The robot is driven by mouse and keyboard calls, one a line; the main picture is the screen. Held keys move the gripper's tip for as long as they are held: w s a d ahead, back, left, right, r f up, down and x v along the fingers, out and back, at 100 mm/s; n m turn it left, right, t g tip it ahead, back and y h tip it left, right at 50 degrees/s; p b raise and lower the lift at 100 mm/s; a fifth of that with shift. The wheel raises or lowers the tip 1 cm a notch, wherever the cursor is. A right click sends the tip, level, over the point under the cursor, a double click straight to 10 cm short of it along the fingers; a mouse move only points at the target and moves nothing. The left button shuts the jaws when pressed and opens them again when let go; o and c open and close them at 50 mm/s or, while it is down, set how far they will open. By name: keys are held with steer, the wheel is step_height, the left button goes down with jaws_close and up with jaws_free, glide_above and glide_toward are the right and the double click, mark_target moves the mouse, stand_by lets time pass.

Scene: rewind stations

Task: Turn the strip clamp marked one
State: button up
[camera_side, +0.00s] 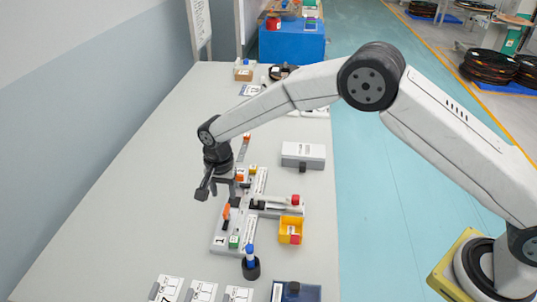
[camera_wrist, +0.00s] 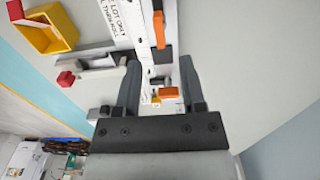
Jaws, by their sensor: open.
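The strip clamp with an orange lever (camera_side: 227,212) stands on the near part of the grey station, close to a plate marked 1 (camera_side: 220,240). In the wrist view its lever (camera_wrist: 159,28) lies lengthwise along the strip, beyond my fingertips. A second orange lever (camera_side: 240,177) is farther back; in the wrist view it lies crosswise (camera_wrist: 168,92), between my fingers near the palm. My gripper (camera_side: 222,190) is open and empty above the station; its fingers (camera_wrist: 159,65) straddle the strip line in the wrist view. Contact cannot be told.
A yellow bin (camera_side: 291,230) and a red knob (camera_side: 295,199) are right of the strip. A green block (camera_side: 234,241) and a blue-topped item (camera_side: 251,262) stand in front. A grey box (camera_side: 303,155) is behind at right. The table's left side is clear.

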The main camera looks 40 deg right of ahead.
mark_target(226, 209)
steer(key=shift+f, duration=3.25)
jaws_close()
